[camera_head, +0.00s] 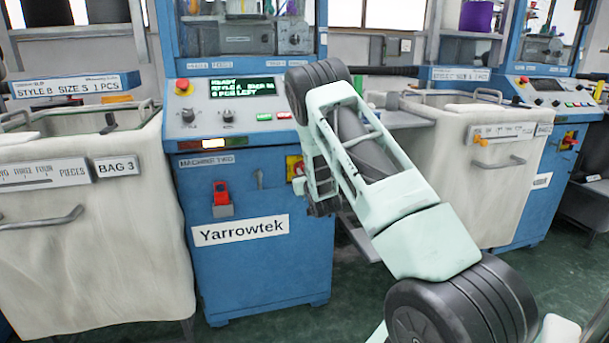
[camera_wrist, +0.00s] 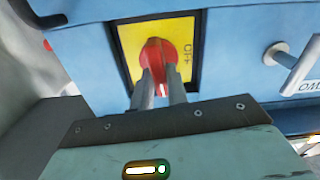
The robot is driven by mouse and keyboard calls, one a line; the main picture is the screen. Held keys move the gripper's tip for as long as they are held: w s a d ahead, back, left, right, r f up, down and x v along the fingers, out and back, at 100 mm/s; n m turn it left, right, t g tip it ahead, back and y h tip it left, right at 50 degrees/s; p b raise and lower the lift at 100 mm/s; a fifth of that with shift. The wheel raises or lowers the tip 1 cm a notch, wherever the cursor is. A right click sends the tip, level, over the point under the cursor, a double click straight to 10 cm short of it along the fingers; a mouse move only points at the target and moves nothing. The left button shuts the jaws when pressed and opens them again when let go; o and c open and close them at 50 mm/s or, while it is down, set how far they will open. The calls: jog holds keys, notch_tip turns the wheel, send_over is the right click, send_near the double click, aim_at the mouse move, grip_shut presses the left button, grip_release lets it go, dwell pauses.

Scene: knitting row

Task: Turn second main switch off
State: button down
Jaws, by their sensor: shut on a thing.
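The main switch (camera_wrist: 158,52) is a red rotary knob on a yellow plate (camera_wrist: 127,38) with a dark frame, set in a blue panel in the wrist view. A white mark shows at its lower end, and small markings stand at the plate's right side. My gripper (camera_wrist: 162,82) is shut on the red knob, one grey finger on each side. In the head view my arm reaches to the front of the blue machine labelled Machine Two (camera_head: 206,161). Only a sliver of the yellow plate (camera_head: 291,166) shows there; the knob and fingertips are hidden behind my arm.
A grey handle (camera_wrist: 290,62) stands out from the panel, right of the switch. Machine Two also carries a red-and-grey fitting (camera_head: 222,198) and a red button on yellow (camera_head: 183,86). Pale fabric bags (camera_head: 90,230) stand left and right (camera_head: 465,165). Green floor is open at lower right.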

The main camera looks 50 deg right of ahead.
jog(key=n+b, duration=0.1)
jog(key=n, duration=0.3)
jog(key=shift+a+f+b, duration=0.15)
jog(key=shift+b, duration=0.2)
jog(key=shift+w+a+f+n+b, duration=0.1)
jog(key=shift+n+b, duration=0.55)
jog(key=shift+n, duration=2.5)
jog(key=shift+w+a+f+n+b, duration=0.1)
jog(key=shift+n+b, duration=0.5)
jog(key=shift+n, duration=2.55)
jog(key=shift+d, duration=0.1)
jog(key=c, duration=1.4)
grip_release()
jog(key=shift+s, duration=0.15)
